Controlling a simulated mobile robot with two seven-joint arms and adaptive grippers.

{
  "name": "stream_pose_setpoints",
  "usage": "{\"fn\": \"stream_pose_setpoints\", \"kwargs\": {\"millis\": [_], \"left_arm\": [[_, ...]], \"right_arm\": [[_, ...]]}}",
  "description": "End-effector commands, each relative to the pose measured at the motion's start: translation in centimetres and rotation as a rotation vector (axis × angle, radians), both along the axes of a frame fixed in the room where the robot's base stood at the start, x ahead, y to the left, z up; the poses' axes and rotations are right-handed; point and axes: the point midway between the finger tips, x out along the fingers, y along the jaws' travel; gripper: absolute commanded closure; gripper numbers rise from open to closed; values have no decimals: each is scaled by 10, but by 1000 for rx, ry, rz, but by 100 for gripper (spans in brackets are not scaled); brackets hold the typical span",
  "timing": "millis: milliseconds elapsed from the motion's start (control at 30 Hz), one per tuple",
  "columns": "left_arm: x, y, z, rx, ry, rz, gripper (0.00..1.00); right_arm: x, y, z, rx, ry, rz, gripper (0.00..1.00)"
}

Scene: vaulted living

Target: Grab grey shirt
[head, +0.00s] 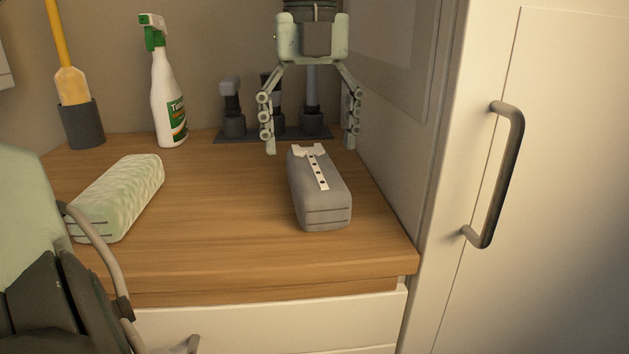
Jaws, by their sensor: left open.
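The grey shirt (334,198) is a folded, block-like bundle with a white collar and a buttoned white strip on top. It lies on the wooden counter (230,215) toward the right side. My left gripper (310,147) points down at the far end of the shirt, with its two fingers spread wide and nothing between them. The fingertips are near the collar end, one to each side; I cannot tell whether they touch the counter. My right gripper is not in view.
A pale green patterned folded bundle (120,196) lies at left. A spray bottle (166,100) and a dark holder with a yellow-handled tool (78,122) stand behind. A dark rack (232,122) is behind my gripper. A white cabinet door (560,180) closes off the right.

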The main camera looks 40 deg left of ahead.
Motion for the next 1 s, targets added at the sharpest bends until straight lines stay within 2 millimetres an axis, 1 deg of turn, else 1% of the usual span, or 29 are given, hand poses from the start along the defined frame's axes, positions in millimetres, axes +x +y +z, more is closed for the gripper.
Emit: {"fn": "stream_pose_setpoints", "kwargs": {"millis": [200,300,400,600,667,1000], "left_arm": [[2,-5,-33,-2,4,-1,17],[2,-4,-44,-2,2,-1,17],[2,-4,-49,-1,1,-1,17],[2,-4,-49,0,0,0,17],[2,-4,-49,0,0,0,23],[2,-4,-49,0,0,0,66]], "right_arm": [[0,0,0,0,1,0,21],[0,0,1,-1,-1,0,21],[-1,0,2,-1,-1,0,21],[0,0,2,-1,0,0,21],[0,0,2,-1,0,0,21],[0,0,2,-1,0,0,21]]}}
